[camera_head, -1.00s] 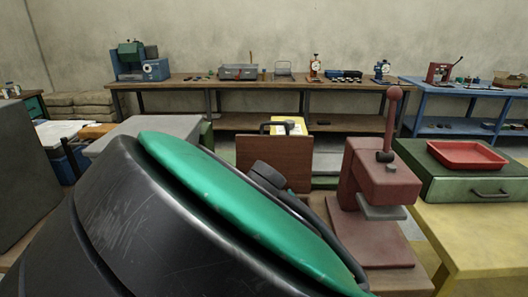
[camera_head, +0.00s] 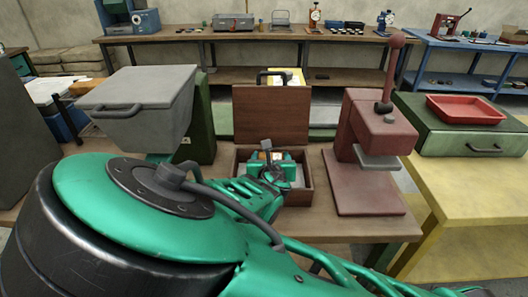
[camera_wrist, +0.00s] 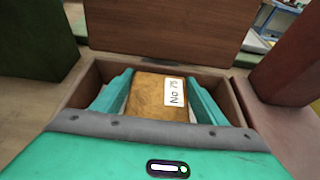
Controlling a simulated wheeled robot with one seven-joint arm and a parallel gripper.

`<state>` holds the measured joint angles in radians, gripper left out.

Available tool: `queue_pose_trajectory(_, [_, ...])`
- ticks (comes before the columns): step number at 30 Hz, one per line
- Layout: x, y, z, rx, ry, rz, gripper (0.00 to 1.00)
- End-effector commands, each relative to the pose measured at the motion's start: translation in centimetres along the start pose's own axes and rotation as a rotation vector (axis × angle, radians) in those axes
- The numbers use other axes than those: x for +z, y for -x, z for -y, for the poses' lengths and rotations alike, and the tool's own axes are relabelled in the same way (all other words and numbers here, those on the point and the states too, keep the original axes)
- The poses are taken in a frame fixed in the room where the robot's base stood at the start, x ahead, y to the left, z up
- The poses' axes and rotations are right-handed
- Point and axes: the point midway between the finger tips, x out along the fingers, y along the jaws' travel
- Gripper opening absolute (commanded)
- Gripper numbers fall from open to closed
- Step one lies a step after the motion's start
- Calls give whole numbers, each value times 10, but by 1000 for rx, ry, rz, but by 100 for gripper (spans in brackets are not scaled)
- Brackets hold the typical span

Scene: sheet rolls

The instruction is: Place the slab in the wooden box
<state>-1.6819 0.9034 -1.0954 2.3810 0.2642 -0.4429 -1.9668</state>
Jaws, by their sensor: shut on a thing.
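A yellow-brown slab (camera_wrist: 150,100) with a white "No 75" label sits between the two teal fingers of my gripper (camera_wrist: 158,98), which is shut on it. In the head view my gripper (camera_head: 268,165) is over and partly inside the open wooden box (camera_head: 307,182). The box's raised brown lid (camera_head: 272,115) stands upright behind; the lid also shows in the wrist view (camera_wrist: 170,30). The slab and fingertips are within the box's outline in the wrist view. Whether the slab touches the box floor is hidden.
A red press (camera_head: 375,150) stands close to the right of the box. A grey bin (camera_head: 140,105) and a green block stand to the left. A red tray (camera_head: 466,109) lies on a green case (camera_head: 450,145) farther right.

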Motion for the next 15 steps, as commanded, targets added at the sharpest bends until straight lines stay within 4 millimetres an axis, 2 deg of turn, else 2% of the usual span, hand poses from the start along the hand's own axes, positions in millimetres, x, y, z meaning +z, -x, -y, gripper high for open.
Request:
queue_pose_trajectory(11, [-8, -3, -1, 1, 0, -2, 31])
queue_pose_trajectory(12, [-9, -2, -1, 1, 0, -4, 76])
queue_pose_trajectory(13, [-9, -2, -1, 1, 0, -4, 83])
queue_pose_trajectory(15, [-9, -2, -1, 1, 0, -6, 85])
